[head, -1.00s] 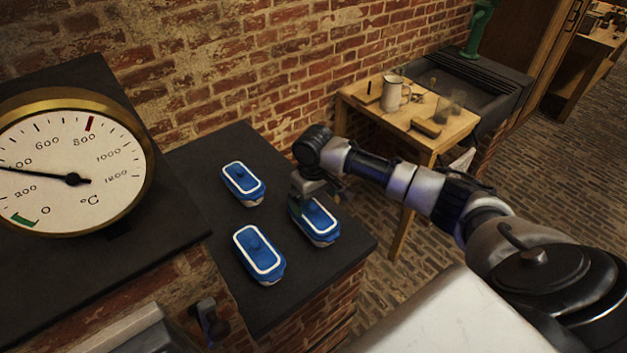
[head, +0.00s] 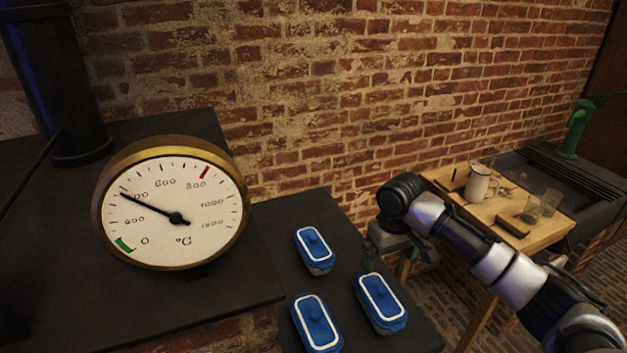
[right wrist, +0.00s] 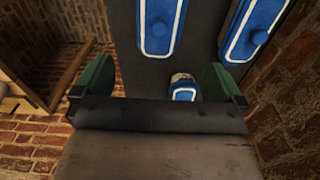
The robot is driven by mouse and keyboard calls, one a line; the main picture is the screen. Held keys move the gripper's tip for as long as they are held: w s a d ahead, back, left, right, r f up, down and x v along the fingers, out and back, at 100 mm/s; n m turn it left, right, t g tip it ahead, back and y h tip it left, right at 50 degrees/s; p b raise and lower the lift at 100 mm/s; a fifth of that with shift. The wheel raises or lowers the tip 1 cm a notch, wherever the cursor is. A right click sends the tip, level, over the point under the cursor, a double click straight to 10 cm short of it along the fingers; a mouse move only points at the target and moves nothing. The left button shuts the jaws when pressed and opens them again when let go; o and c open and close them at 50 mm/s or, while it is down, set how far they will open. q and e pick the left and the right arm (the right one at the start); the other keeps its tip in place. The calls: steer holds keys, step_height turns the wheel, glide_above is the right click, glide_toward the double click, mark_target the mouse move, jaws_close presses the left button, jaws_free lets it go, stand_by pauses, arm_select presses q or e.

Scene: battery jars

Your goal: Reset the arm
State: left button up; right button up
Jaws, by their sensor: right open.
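My right gripper (head: 369,262) is in the head view, just above and behind the right-hand blue jar, apart from it. In the right wrist view its two green fingers (right wrist: 158,80) stand wide apart with nothing held between them. Three blue jars with white-rimmed lids stand on the dark counter (head: 345,215): a back one (head: 314,248), a right one (head: 381,302) and a front left one (head: 317,322). The right wrist view also shows three jars, one small and partly hidden (right wrist: 184,94) between the fingers. My left gripper is not in view.
A large brass-rimmed temperature gauge (head: 172,215) stands left of the jars. A brick wall (head: 330,100) runs behind. A wooden table (head: 535,232) with a white mug (head: 481,183) and glasses is at right. A dark stovepipe (head: 55,80) rises at far left.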

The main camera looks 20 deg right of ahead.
steer(key=s+a+f+n, duration=0.1)
steer(key=s+a+f, duration=0.2)
steer(key=s+a, duration=0.1)
steer(key=s+a+f+n+t+y, duration=0.1)
steer(key=s+a+f, duration=0.3)
steer(key=a, duration=0.1)
steer(key=s+a+f+n, duration=0.1)
steer(key=s+a+f, duration=0.3)
steer(key=shift+s+a+t+y, duration=0.15)
steer(key=shift+a+t+y, duration=0.15)
steer(key=shift+a, duration=0.05)
steer(key=s+d+m+t+h, duration=0.1)
steer(key=s+d+m+t, duration=0.1)
steer(key=s, duration=1.3)
step_height(320, 180, down, 31)
steer(key=s+g+b, duration=0.1)
steer(key=s+b, duration=0.1)
steer(key=b, duration=0.2)
steer(key=s+d+f+g+b, duration=0.1)
steer(key=s+d+f+b, duration=0.1)
steer(key=s+f, duration=1.3)
step_height(320, 180, down, 2)
steer(key=shift+s+d+f+n+g+h+b, duration=0.1)
steer(key=shift+s+d+n+g+h+b, duration=0.2)
steer(key=shift+d+n+b, duration=0.15)
